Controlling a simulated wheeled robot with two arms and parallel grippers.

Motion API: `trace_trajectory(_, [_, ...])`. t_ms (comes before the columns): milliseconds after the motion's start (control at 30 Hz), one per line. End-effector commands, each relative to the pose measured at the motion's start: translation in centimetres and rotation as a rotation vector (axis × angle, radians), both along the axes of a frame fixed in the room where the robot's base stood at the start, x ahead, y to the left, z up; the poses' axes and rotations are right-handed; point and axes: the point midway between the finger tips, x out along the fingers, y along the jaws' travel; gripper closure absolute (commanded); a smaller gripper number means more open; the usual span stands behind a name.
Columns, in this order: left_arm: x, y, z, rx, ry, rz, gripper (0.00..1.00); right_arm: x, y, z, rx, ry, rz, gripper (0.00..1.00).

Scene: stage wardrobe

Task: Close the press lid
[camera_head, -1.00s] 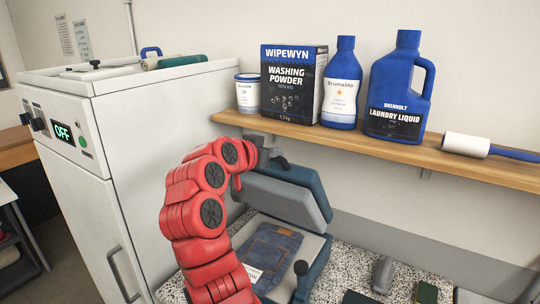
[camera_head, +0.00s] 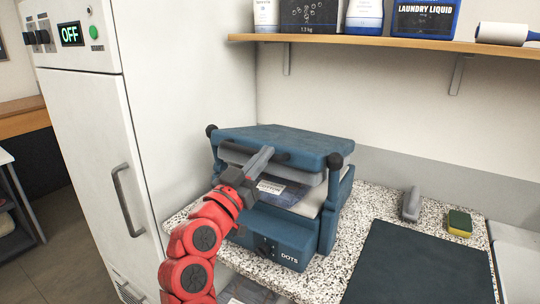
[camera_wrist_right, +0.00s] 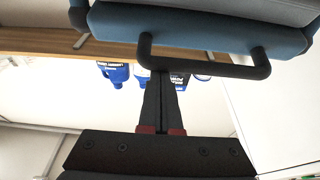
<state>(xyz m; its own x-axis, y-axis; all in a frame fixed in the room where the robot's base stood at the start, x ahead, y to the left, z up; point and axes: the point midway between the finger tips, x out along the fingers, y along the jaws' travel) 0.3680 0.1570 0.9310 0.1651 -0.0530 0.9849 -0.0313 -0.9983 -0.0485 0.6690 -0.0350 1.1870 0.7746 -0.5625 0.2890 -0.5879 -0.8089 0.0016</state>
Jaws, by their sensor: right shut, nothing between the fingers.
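The blue press (camera_head: 285,240) stands on the speckled counter. Its blue lid (camera_head: 290,143) with a grey underside is tilted low over the base, with a gap at the front. Folded blue denim with a white label (camera_head: 271,187) lies in the gap. My right gripper (camera_head: 266,152) is shut and empty at the lid's front edge. In the right wrist view its closed fingertips (camera_wrist_right: 160,76) are at the lid's black bar handle (camera_wrist_right: 210,70), in front of or against it; I cannot tell whether they touch. My left gripper is not in view.
A white cabinet (camera_head: 175,110) with an "OFF" display stands close on the left. A wooden shelf (camera_head: 380,46) with laundry supplies runs above the press. A dark mat (camera_head: 420,265), a grey tool (camera_head: 411,205) and a sponge (camera_head: 459,222) lie to the right.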

Motion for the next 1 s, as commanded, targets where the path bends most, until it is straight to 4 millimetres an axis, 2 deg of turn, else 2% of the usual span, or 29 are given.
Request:
trace_trajectory(33, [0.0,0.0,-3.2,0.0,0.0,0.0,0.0,-0.2,0.2,-3.1,-0.021,-0.02,0.0,1.0])
trace_trajectory(100, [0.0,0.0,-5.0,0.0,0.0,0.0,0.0,-0.5,0.5,-4.6,-0.046,-0.054,0.002,1.0])
trace_trajectory(200, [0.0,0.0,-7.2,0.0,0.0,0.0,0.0,-0.8,0.6,-6.5,-0.074,-0.097,-0.001,1.0])
trace_trajectory(400, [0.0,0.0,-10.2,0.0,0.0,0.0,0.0,-1.1,0.8,-9.3,-0.08,-0.112,0.001,1.0])
trace_trajectory(633, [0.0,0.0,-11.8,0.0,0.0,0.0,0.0,-1.2,0.9,-10.8,-0.08,-0.111,0.001,1.0])
trace_trajectory(1000, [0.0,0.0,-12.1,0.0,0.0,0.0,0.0,-1.0,0.9,-11.5,-0.078,-0.102,0.001,1.0])
